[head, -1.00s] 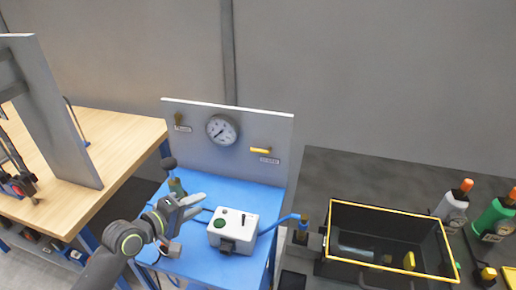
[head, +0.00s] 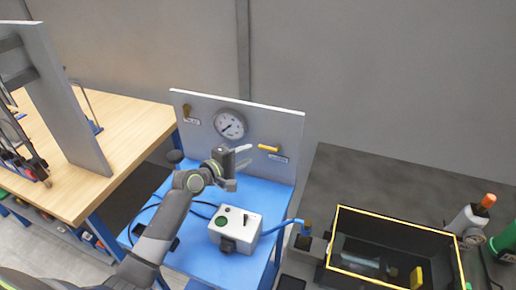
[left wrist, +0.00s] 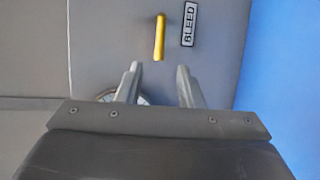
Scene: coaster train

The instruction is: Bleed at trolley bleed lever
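The yellow bleed lever (head: 268,148) lies horizontally on the upright grey panel (head: 285,122) of the blue trolley. It also shows in the left wrist view (left wrist: 160,37), beside a label reading BLEED (left wrist: 189,24). My left gripper (head: 243,155) is in front of the panel, just left of the lever. In the left wrist view its fingers (left wrist: 158,85) are apart with nothing between them, and the lever lies ahead of the gap, apart from the tips. My right gripper is not in view.
A white box (head: 235,229) with a green button stands on the blue trolley top (head: 186,254). A yellow-rimmed black crate (head: 392,220) is at the right. A wooden bench (head: 127,126) is at the left.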

